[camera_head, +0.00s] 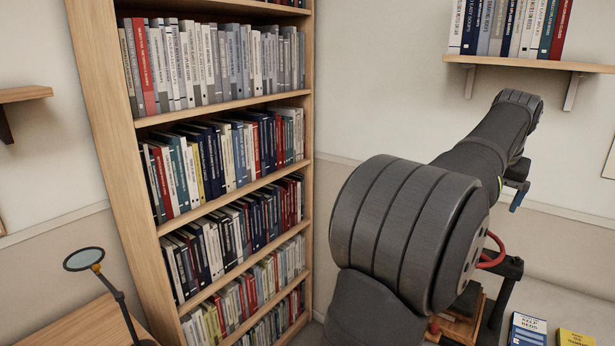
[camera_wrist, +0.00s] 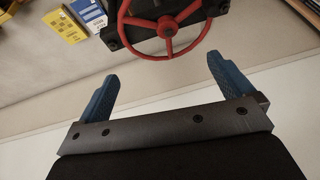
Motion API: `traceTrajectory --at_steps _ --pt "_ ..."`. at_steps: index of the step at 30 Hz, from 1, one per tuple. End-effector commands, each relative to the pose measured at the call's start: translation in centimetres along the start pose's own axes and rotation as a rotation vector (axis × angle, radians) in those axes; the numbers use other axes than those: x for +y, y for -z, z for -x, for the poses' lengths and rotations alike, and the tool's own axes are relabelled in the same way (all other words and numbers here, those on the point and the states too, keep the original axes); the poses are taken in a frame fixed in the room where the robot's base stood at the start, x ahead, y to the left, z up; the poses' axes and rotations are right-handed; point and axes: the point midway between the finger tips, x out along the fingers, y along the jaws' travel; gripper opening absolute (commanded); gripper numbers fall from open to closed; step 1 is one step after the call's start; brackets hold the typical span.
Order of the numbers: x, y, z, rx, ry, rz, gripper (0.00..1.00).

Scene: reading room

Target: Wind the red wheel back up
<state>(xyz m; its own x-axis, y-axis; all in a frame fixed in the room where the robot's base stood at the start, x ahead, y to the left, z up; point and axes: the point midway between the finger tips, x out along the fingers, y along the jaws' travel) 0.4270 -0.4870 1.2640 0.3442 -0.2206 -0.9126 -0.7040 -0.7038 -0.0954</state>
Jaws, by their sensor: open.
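The red wheel (camera_wrist: 166,26) shows at the top of the wrist view, with its spokes and hub on a dark mount; its top edge is cut off. In the head view only a piece of its rim (camera_head: 492,262) shows, beside a dark stand (camera_head: 505,285); my arm hides the rest. My gripper (camera_wrist: 162,68) has two blue fingers spread wide apart with nothing between them. The wheel lies beyond the fingertips, apart from them as far as I can tell. In the head view my gripper is mostly hidden, with one blue finger (camera_head: 517,200) showing above the wheel.
A tall bookcase (camera_head: 310,130) full of books stands left of my arm. A blue-and-white book (camera_head: 528,328) and a yellow book (camera_head: 576,338) lie right of the stand. A wall shelf (camera_head: 530,62) holds books above. A round magnifier (camera_head: 84,259) stands at lower left.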

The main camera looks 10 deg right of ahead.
Motion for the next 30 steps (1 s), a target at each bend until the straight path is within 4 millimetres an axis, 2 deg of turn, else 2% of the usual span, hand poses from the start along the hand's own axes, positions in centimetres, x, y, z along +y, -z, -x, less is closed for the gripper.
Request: traceTrajectory --at_steps 1,8,11,14,18,21,26,30 --pt "0.0 0.0 0.0 0.000 0.000 0.000 0.86" --pt "-0.1 -0.2 -0.4 -0.009 -0.007 0.012 0.41" --pt "-0.8 -1.1 -2.0 -0.056 -0.050 0.080 0.41" --pt "-1.9 -2.9 -4.9 -0.149 -0.140 0.229 0.41" --pt "-3.8 -6.1 -9.0 -0.322 -0.316 0.532 0.41" --pt "-5.2 -8.0 -11.1 -0.443 -0.445 0.764 0.41" --pt "-8.0 -10.0 -13.1 -0.629 -0.663 1.144 0.41" --pt "-11.5 -11.0 -13.9 -0.777 -0.873 1.475 0.41"
